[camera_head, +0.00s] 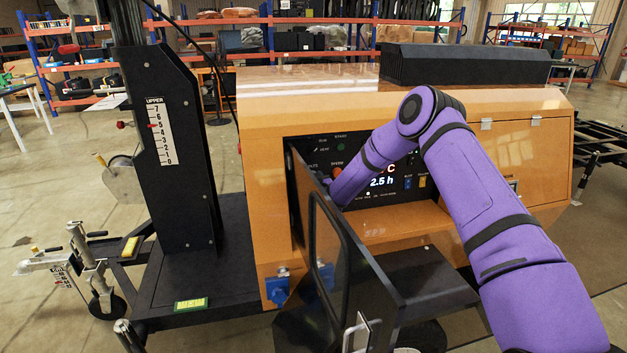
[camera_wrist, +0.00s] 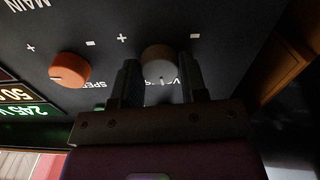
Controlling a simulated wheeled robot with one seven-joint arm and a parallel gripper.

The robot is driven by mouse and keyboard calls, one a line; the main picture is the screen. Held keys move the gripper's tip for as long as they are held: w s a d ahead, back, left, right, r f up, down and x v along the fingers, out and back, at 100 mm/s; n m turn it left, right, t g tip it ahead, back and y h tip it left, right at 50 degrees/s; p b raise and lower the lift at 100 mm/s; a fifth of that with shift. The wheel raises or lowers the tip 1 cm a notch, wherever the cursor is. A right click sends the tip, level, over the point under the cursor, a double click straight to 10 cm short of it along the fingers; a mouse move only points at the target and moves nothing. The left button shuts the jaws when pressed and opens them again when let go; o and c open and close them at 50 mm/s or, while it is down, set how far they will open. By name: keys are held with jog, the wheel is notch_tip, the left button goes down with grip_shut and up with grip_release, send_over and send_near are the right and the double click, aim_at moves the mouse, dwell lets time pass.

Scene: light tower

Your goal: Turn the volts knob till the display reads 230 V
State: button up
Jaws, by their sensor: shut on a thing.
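The grey volts knob (camera_wrist: 159,62) sits on the dark panel in the wrist view, with its lettering partly covered. My gripper (camera_wrist: 160,78) has one finger on each side of it and is shut on it. A white pointer mark shows on the knob's near side. The display (camera_wrist: 32,110) at the left edge has a green line that appears to read 245 V, partly cut off. In the head view my purple arm reaches into the panel opening and hides the knob and my gripper.
An orange speed knob (camera_wrist: 70,70) is beside the volts knob. In the head view an open dark door (camera_head: 345,265) stands in front of the orange cabinet (camera_head: 275,215), left of my arm. The black mast (camera_head: 170,150) stands further left.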

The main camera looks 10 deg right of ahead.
jog(key=n, duration=1)
jog(key=shift+n, duration=0.3)
dwell(0.4)
jog(key=o, duration=0.9)
jog(key=shift+s, duration=3.8)
